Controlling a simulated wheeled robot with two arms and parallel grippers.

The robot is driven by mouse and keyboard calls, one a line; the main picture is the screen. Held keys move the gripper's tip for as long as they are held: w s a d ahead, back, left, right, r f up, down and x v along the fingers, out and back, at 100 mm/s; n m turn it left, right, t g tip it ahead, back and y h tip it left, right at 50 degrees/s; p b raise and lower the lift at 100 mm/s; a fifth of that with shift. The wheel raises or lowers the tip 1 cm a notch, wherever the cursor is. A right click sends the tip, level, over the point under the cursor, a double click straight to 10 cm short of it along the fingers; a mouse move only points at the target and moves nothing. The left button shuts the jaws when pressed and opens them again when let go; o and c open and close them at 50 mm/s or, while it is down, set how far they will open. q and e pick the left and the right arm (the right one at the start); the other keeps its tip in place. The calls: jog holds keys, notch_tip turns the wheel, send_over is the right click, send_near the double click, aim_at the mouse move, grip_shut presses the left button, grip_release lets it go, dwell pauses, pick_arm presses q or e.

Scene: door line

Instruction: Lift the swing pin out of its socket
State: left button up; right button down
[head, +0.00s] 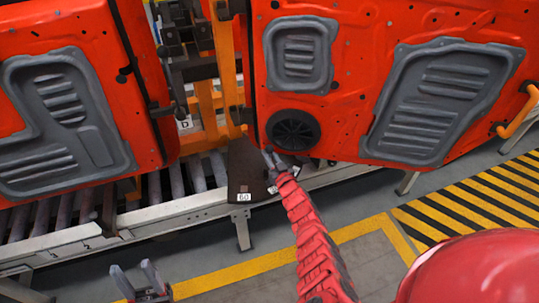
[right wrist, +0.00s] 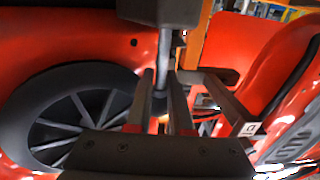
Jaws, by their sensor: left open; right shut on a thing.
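The swing pin is a grey metal rod (right wrist: 164,50) in the right wrist view. Its upper end meets a dark block (right wrist: 165,12) at the top of that view. My right gripper (right wrist: 161,92) is shut on the rod, with one finger on each side of it. In the head view my right gripper (head: 274,164) is beside a dark plate (head: 246,172) labelled 60, under the right door panel; the pin is not distinguishable there. The socket cannot be made out clearly. My left gripper (head: 139,281) is open and empty at the bottom left, in front of the conveyor.
Two orange door panels, left (head: 135,110) and right (head: 350,30), hang over a roller conveyor (head: 180,182) with a pale rail. An orange upright (head: 226,60) stands between them. A round black speaker (head: 293,127) is just above my right gripper. Striped floor (head: 480,195) lies right.

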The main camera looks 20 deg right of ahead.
aim_at(270, 147)
notch_tip(270, 147, up, 5)
jog(key=p, duration=0.3)
jog(key=shift+f, duration=0.1)
jog(key=shift+w+f, duration=0.1)
jog(key=c, duration=0.8)
grip_release()
jog(key=shift+s, duration=0.2)
